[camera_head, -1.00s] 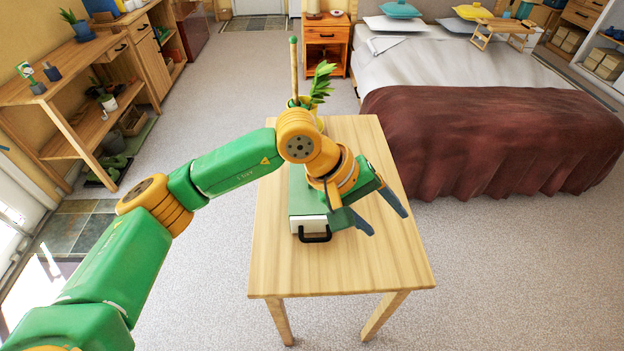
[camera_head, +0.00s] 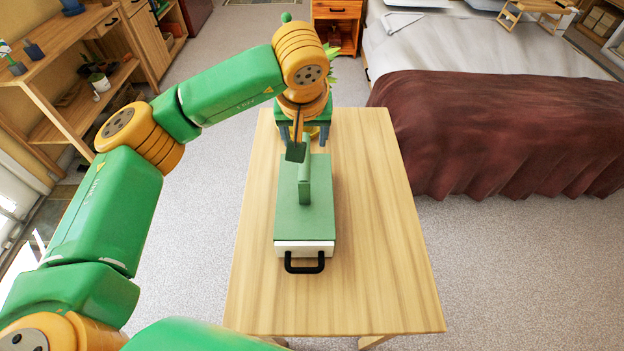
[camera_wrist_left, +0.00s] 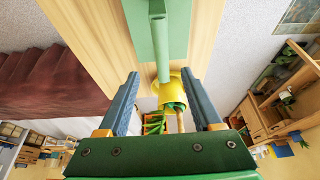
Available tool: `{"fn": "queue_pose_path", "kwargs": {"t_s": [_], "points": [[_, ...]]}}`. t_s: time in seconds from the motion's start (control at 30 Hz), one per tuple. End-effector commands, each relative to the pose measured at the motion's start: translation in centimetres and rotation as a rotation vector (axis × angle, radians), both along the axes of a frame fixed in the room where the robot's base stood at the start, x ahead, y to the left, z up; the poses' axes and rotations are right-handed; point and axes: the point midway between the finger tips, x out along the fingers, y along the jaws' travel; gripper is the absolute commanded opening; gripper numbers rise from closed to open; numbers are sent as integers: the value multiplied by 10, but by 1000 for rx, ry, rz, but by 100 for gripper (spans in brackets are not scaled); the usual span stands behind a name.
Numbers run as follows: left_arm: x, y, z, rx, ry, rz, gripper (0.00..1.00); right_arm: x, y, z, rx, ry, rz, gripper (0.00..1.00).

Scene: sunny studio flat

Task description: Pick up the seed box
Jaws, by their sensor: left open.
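The seed box (camera_head: 290,220) is a flat green box with a white front edge and a black front handle. It lies lengthwise on the wooden table (camera_head: 385,240). An upright green grip (camera_head: 305,180) stands on its lid and also shows in the left wrist view (camera_wrist_left: 160,45). My left gripper (camera_head: 303,142) is open and empty at the far end of the box, pointing down. In the left wrist view its fingers (camera_wrist_left: 161,85) are spread to either side of the grip's line. Whether they touch it, I cannot tell. My right gripper is not in view.
A yellow pot (camera_wrist_left: 172,92) with a plant and a stake stands beyond the box, mostly hidden by my wrist in the head view. The table's right side is clear. A bed (camera_head: 490,120) stands to the right, wooden shelves (camera_head: 75,95) to the left.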

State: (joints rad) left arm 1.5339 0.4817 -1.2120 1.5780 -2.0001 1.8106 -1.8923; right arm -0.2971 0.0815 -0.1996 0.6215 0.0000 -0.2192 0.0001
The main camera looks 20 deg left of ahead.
Motion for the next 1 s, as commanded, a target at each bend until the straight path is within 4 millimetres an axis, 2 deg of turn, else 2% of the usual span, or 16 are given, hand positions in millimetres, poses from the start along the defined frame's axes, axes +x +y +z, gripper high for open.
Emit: {"fn": "queue_pose_path", "kwargs": {"t_s": [0.03,0.1,0.37,0.57,0.73,0.83,1.0], "points": [[0,0,-18,-1,0,0,66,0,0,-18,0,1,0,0],[0,0,-30,-1,0,0,66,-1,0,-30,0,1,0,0],[-1,0,-67,-2,0,-1,66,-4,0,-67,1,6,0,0],[5,2,-78,-3,3,1,66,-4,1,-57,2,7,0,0],[17,8,-106,-2,7,2,66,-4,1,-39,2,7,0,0],[23,10,-124,-3,4,2,66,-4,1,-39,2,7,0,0],[26,10,-130,-2,-1,-2,66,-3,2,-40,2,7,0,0]]}}
